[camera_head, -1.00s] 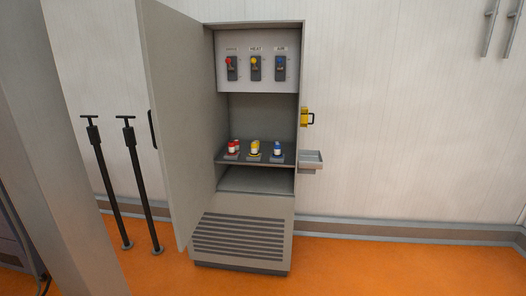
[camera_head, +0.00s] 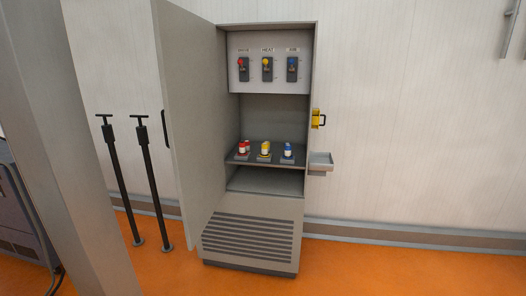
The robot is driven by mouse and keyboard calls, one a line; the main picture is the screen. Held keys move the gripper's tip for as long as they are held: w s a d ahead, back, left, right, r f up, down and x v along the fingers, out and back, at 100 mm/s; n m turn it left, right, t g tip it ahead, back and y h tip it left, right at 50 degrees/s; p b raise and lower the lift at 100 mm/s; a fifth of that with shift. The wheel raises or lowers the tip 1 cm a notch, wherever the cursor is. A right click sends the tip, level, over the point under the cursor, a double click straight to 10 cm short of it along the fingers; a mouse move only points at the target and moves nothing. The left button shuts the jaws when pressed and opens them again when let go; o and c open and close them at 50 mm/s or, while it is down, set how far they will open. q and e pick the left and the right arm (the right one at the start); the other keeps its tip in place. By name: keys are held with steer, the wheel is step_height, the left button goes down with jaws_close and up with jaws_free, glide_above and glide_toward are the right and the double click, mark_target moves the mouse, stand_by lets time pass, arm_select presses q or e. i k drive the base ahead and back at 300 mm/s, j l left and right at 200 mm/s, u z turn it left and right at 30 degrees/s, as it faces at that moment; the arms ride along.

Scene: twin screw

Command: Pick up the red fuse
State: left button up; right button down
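The red fuse (camera_head: 243,148) stands on the left of the shelf (camera_head: 276,164) inside the open grey cabinet. It has a red and white body on a small base; a second red piece seems to be close beside it. A yellow fuse (camera_head: 265,150) is in the middle and a blue fuse (camera_head: 288,150) is on the right of the same shelf. Neither of my grippers is in view.
The cabinet door (camera_head: 195,120) stands open to the left. A panel (camera_head: 268,87) with red, yellow and blue switches is above the shelf. A small tray (camera_head: 320,167) and a yellow-backed handle (camera_head: 318,119) stick out on the right side. Two black T-handled posts (camera_head: 154,185) stand left. Orange floor is clear in front right.

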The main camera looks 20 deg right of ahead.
mark_target(242, 144)
steer(key=i+l+u, duration=0.1)
steer(key=i+l, duration=0.15)
steer(key=i+l+u, duration=0.15)
steer(key=l, duration=0.35)
steer(key=i+l+u, duration=0.1)
steer(key=i+l, duration=0.15)
steer(key=l, duration=0.15)
steer(key=i+l+u, duration=0.15)
steer(key=l, duration=0.3)
steer(key=i+l+u, duration=0.1)
steer(key=i+l, duration=0.15)
steer(key=l, duration=0.2)
steer(key=i+l+u, duration=0.1)
steer(key=l, duration=0.35)
steer(key=i+l+u, duration=0.15)
steer(key=l, duration=0.35)
steer(key=i+l+u, duration=0.1)
steer(key=l, duration=0.35)
